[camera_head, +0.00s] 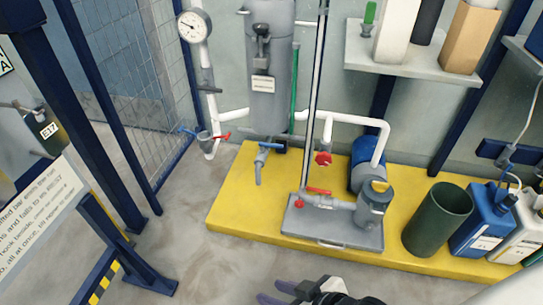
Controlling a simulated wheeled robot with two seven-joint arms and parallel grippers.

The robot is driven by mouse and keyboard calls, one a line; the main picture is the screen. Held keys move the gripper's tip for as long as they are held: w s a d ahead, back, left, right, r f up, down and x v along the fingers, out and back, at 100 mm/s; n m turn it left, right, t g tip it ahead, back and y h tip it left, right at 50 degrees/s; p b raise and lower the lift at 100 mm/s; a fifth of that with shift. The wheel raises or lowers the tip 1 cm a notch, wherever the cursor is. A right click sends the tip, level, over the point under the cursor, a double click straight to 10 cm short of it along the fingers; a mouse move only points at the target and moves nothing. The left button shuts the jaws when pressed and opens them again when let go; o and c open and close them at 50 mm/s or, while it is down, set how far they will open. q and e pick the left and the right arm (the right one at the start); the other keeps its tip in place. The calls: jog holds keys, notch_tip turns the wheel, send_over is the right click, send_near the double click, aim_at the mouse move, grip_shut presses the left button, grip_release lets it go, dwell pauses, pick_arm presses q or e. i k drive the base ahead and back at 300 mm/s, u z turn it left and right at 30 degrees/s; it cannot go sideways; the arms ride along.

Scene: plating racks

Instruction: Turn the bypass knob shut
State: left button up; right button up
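A round red knob (323,158) sits on a short stub below the white pipe, right of the grey cylinder; I see no label naming it as the bypass knob. A smaller red knob (299,204) and a red lever (319,191) are on the pump fitting below it. My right gripper (268,291) is at the bottom edge, well below and apart from these. Its two dark fingers point left with a gap between them, and nothing shows in the gap. My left gripper is not in view.
A grey pump (375,205) stands on a grey base plate on the yellow platform (238,205). A green bin (437,219) and blue jug (485,218) are to the right. A blue-posted sign (45,215) stands left. Bare floor (200,260) lies in front.

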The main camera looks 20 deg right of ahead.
aim_at(324, 158)
jog(key=u, duration=2.85)
jog(key=k, duration=1.4)
jog(key=z, duration=1.8)
